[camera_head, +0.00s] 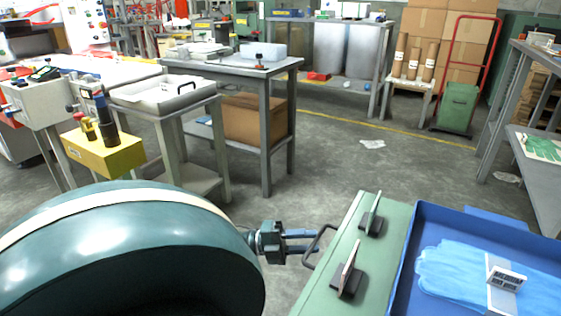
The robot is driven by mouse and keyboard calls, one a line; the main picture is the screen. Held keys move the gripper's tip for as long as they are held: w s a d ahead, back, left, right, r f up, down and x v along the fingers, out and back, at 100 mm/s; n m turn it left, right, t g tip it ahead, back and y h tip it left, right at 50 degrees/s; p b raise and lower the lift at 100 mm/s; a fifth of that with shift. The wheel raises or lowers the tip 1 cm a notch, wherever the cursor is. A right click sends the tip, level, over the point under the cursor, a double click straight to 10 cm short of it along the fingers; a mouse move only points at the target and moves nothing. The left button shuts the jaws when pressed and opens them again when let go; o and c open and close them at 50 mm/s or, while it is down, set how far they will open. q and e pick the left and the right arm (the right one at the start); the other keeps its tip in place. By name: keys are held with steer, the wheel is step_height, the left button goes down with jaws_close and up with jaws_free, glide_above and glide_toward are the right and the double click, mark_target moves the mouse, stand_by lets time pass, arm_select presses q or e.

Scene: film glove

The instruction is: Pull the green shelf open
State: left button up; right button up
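The green shelf (335,275) is at the bottom centre-right, with a green top and a black loop handle (310,252) on its left side. My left gripper (316,241) comes in from the left and is at the handle. Its two fingers are apart, with a visible gap between them, and their tips overlap the handle in the picture. I cannot tell whether they touch it. My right gripper is not in view.
Two small upright holders (347,272) stand on the green top. A blue tray (412,235) with blue gloves (450,272) lies to its right. A grey table (266,130) stands behind on the left. The grey floor (340,170) between is mostly clear.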

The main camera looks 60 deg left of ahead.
arm_select(q)
steer(key=v, duration=1)
steer(key=shift+s+a, duration=0.25)
